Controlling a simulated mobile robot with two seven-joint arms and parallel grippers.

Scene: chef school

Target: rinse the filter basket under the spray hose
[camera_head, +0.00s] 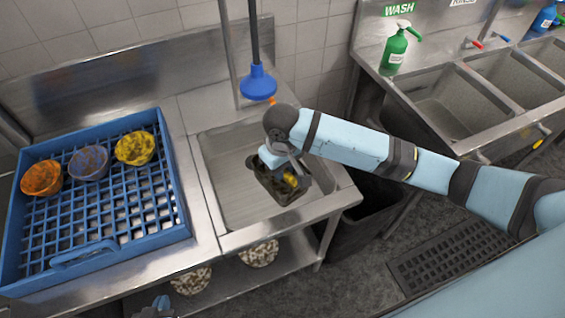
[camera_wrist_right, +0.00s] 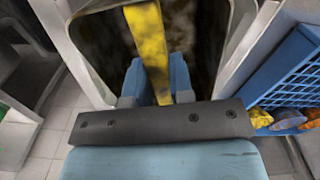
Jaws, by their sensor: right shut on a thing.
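The filter basket (camera_head: 294,192) is a dark, open box with brownish stains and a yellow handle (camera_head: 290,180). It is over the left sink basin (camera_head: 225,190), below the rim. My right gripper (camera_head: 280,166) reaches in from the right and is shut on the yellow handle. In the right wrist view the handle (camera_wrist_right: 147,40) runs between the blue fingers (camera_wrist_right: 157,82), with the stained basket (camera_wrist_right: 198,40) behind. The spray hose has a blue bell-shaped head (camera_head: 258,83) hanging above the basin's back edge, apart from the basket. My left gripper (camera_head: 158,306) barely shows at the bottom edge; its jaws are unclear.
A blue dish rack (camera_head: 125,240) with orange, purple and yellow bowls (camera_head: 134,148) stands on the left counter. Bowls with pale contents (camera_head: 258,253) sit on the shelf below. A green spray bottle (camera_head: 395,48) stands by the sinks at right. A dark bin (camera_head: 358,215) is beside the counter.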

